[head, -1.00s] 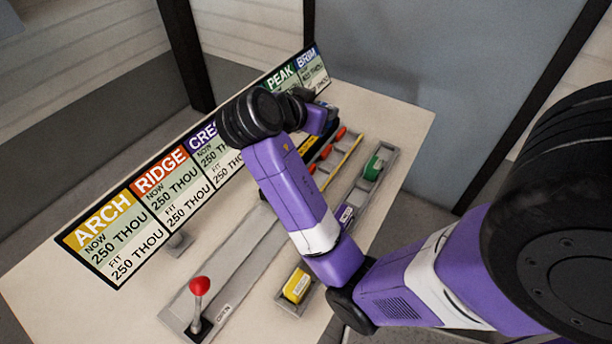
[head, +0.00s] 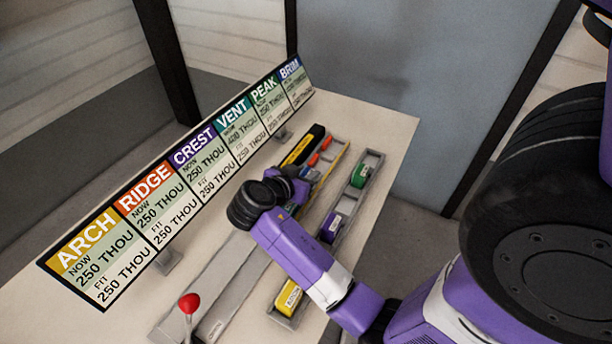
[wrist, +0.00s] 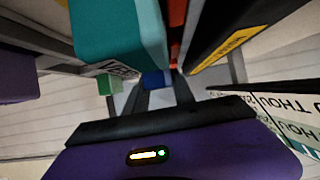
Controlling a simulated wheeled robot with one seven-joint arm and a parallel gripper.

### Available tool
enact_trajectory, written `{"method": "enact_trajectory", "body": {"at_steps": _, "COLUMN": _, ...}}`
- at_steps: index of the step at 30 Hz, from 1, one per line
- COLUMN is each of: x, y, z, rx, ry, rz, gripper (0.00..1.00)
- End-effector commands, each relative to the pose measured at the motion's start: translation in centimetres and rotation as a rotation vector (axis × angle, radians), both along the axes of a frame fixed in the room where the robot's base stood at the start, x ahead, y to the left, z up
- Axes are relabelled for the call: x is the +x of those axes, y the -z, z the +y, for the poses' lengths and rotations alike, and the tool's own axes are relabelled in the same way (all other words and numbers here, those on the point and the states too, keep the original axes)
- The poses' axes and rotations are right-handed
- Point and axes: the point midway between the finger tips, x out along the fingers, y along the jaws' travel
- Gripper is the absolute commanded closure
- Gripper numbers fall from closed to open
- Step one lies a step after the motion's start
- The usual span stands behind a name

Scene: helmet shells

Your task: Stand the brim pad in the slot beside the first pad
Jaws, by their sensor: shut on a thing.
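My gripper (wrist: 158,98) is low over the table, its dark fingers shut on a small blue piece (wrist: 153,78), most likely the brim pad. Its fingers are largely hidden behind the wrist in the head view (head: 292,180). A teal block (wrist: 115,30) is close at the upper left in the wrist view. A black block with a yellow label (wrist: 230,45) is at the upper right and also shows in the head view (head: 303,145). A red strip (wrist: 178,30) lies between them. I cannot tell which piece is the first pad, and the slot is not clearly seen.
A sign board (head: 188,180) stands along the table's far side. A grey tray (head: 377,156) holds green (head: 361,173), purple (head: 331,226) and yellow (head: 289,298) blocks. A red-knobbed lever (head: 189,303) stands at the front left. The table's far right is clear.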

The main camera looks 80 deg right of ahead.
Motion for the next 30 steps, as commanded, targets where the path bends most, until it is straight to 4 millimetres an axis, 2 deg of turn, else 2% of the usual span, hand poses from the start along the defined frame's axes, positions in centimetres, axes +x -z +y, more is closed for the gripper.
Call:
{"method": "enact_trajectory", "body": {"at_steps": 3, "x": 0.00, "y": 0.87, "z": 0.01, "rx": 0.000, "ry": -0.001, "rz": 0.000, "gripper": 1.00}}
{"method": "enact_trajectory", "body": {"at_steps": 15, "x": 0.03, "y": 1.40, "z": 0.02, "rx": 0.000, "ry": -0.001, "rz": 0.000, "gripper": 1.00}}
{"method": "enact_trajectory", "body": {"at_steps": 16, "x": 0.03, "y": 1.24, "z": 0.01, "rx": 0.000, "ry": -0.001, "rz": 0.000, "gripper": 0.64}}
{"method": "enact_trajectory", "body": {"at_steps": 18, "x": 0.03, "y": 1.21, "z": 0.01, "rx": 0.000, "ry": -0.001, "rz": 0.000, "gripper": 0.50}}
{"method": "enact_trajectory", "body": {"at_steps": 19, "x": 0.03, "y": 1.21, "z": 0.01, "rx": 0.000, "ry": -0.001, "rz": 0.000, "gripper": 0.48}}
{"method": "enact_trajectory", "body": {"at_steps": 30, "x": 0.03, "y": 0.82, "z": 0.01, "rx": 0.000, "ry": -0.001, "rz": 0.000, "gripper": 0.48}}
